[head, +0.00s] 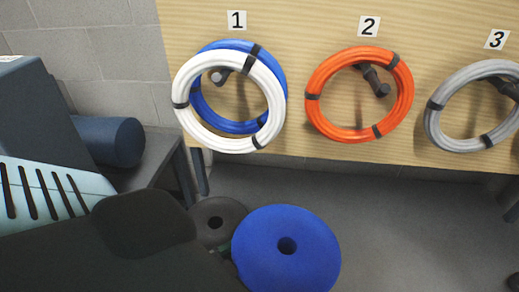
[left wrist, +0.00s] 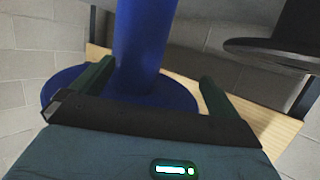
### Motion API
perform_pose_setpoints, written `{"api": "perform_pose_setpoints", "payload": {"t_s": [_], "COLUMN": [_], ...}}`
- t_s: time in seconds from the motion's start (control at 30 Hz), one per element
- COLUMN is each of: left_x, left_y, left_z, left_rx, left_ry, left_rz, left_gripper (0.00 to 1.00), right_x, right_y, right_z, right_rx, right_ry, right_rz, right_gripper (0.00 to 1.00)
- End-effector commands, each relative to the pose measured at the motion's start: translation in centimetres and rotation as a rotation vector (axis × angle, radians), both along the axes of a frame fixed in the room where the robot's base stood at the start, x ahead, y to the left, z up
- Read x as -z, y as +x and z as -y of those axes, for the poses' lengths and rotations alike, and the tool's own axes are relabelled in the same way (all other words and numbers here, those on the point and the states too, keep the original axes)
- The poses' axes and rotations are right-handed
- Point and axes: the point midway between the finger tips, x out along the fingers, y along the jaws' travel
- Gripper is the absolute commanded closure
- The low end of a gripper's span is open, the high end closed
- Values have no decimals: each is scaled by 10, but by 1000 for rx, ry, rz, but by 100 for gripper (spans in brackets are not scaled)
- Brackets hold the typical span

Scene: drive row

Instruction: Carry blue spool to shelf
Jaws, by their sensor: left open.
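The blue spool (head: 286,250) stands upright at the bottom middle of the head view, its round top flange with a dark centre hole facing up. In the left wrist view its core (left wrist: 142,45) and a flange (left wrist: 60,88) show. My left gripper (left wrist: 155,85) is open, its two dark green fingers spread on either side of the core. I cannot tell whether they touch it. In the head view my left arm hides most of this gripper. My right gripper is not in view. I cannot make out for sure which surface is the shelf.
A black spool (head: 217,220) stands just left of the blue one; a dark flange (left wrist: 270,52) shows in the wrist view. A wooden board (head: 300,22) carries a white coil (head: 190,128), a blue coil, an orange coil (head: 312,112) and a grey coil (head: 436,122).

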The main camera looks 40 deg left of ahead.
Motion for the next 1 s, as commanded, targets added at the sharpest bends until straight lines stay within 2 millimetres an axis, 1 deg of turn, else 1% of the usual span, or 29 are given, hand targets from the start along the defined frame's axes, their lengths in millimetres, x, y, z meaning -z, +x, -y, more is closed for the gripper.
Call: {"api": "perform_pose_setpoints", "payload": {"t_s": [0.27,1.0], "left_x": [-2,-1], "left_y": [-1,-1], "left_z": [0,0], "left_rx": [0,0], "left_ry": [-1,-1], "left_rz": [3,1], "left_gripper": [0,97], "right_x": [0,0], "right_y": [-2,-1], "right_z": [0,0], "right_rx": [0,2], "right_ry": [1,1], "right_rz": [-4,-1], "right_gripper": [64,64]}}
